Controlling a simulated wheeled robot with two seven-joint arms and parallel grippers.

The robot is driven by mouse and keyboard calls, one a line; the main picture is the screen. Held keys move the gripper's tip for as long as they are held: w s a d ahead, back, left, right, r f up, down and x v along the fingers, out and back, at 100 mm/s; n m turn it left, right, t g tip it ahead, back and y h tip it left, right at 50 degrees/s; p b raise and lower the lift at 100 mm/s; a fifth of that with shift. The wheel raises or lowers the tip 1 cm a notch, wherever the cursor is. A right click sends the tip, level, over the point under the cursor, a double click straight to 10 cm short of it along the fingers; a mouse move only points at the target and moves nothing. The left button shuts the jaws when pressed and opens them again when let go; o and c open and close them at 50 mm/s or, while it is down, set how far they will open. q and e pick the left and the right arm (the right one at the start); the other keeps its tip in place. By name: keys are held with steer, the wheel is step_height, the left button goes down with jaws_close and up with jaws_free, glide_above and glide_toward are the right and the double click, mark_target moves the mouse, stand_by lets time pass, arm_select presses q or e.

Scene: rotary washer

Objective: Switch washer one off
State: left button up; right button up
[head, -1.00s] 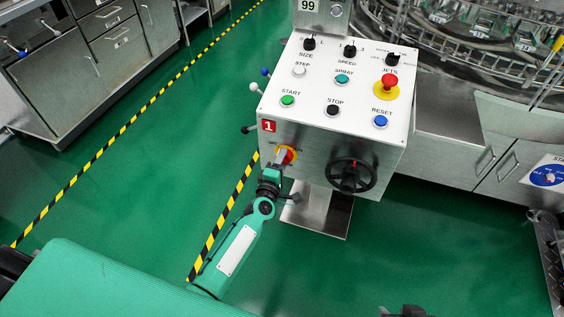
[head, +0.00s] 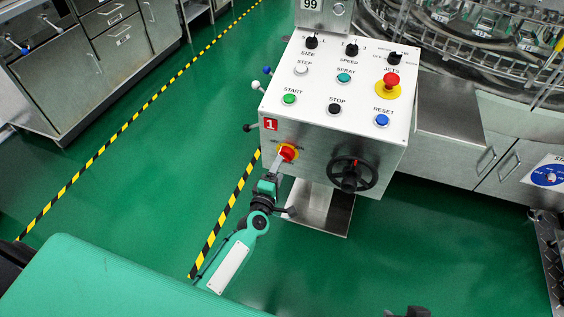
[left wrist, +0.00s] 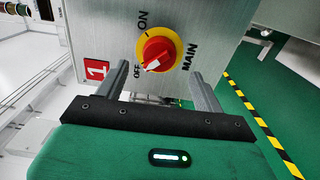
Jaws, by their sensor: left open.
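Washer one's main switch is a red knob on a yellow disc (head: 288,153), on the front of the control box under the red "1" label (head: 270,124). In the left wrist view, the knob (left wrist: 158,50) has its white-tipped pointer turned down-left toward the OFF mark (left wrist: 137,72). ON is above it and MAIN to its right. My left gripper (head: 277,166) is open, just in front of and below the knob. Its two fingers (left wrist: 162,86) stand apart with nothing between them. A dark part at the bottom edge may be my right gripper (head: 408,312); its jaws cannot be made out.
The control box top (head: 345,80) carries several buttons and a red emergency stop (head: 391,81). A black handwheel (head: 352,174) is right of the knob. Levers with ball ends (head: 257,85) stick out at the box's left.

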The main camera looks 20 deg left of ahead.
arm_select(q)
steer(key=s, duration=0.8)
steer(key=shift+s+a, duration=0.15)
steer(key=shift+s, duration=0.2)
